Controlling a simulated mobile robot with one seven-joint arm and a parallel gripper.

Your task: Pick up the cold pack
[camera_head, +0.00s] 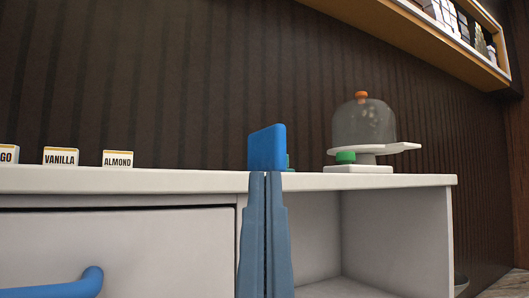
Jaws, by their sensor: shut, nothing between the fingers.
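A blue block (267,147), which looks like the cold pack, stands upright near the front edge of the white counter (210,181). My gripper (265,174) has two long blue-grey fingers that point up, in front of the counter. The fingers are shut against each other with nothing between them. Their tips reach the lower edge of the cold pack in the picture. I cannot tell whether they touch it. The bottom of the cold pack is partly hidden by the tips.
Small label cards, VANILLA (61,157) and ALMOND (117,159) among them, stand at left. A glass dome (364,123) on a white stand and a green item (345,157) are at right. A blue handle (62,287) juts out at lower left. Below right is an open compartment (385,235).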

